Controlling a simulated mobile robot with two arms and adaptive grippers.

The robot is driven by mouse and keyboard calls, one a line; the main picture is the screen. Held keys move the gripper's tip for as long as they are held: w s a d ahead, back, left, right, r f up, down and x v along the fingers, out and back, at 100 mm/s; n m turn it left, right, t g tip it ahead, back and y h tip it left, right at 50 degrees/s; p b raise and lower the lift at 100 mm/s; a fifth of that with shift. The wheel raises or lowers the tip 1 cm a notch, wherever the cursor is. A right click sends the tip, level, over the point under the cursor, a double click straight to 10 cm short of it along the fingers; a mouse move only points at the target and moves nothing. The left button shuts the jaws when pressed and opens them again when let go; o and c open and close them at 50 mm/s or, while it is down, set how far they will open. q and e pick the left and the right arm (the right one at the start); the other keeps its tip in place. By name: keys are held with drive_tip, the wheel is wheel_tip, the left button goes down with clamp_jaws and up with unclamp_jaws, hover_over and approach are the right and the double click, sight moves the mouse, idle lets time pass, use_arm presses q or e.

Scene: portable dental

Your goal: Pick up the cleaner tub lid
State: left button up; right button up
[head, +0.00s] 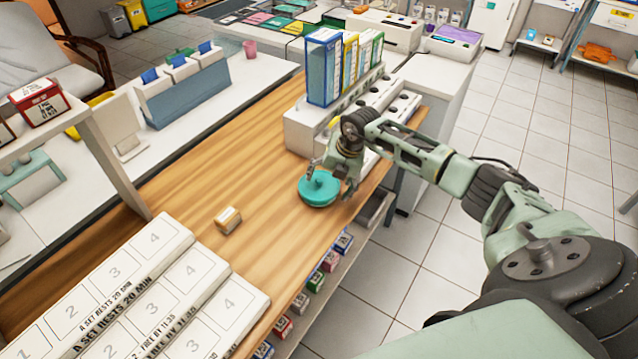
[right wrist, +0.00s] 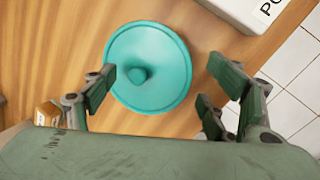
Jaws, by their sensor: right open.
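The cleaner tub lid (head: 319,190) is a round teal disc with a small knob on top. It lies on the wooden counter (head: 190,170) near the counter's right edge. In the right wrist view the lid (right wrist: 160,82) shows whole, with its knob near its middle. My right gripper (head: 338,188) is above the lid, with its fingers (right wrist: 165,85) spread apart. The left finger overlaps the lid's left edge in the wrist view, and the right fingers are over bare wood to its right. Whether any finger touches the lid cannot be told. My left gripper is not in view.
A white rack (head: 300,132) with blue, yellow and green binders (head: 324,68) stands just behind the lid. A small tan-and-white block (head: 228,220) lies to the left. White numbered trays (head: 160,290) fill the near left. Small coloured boxes (head: 315,280) sit on a shelf below the counter edge.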

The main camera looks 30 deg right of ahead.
drive_tip(key=shift+c, duration=0.5)
drive_tip(key=c, duration=0.7)
drive_tip(key=shift+r, duration=0.15)
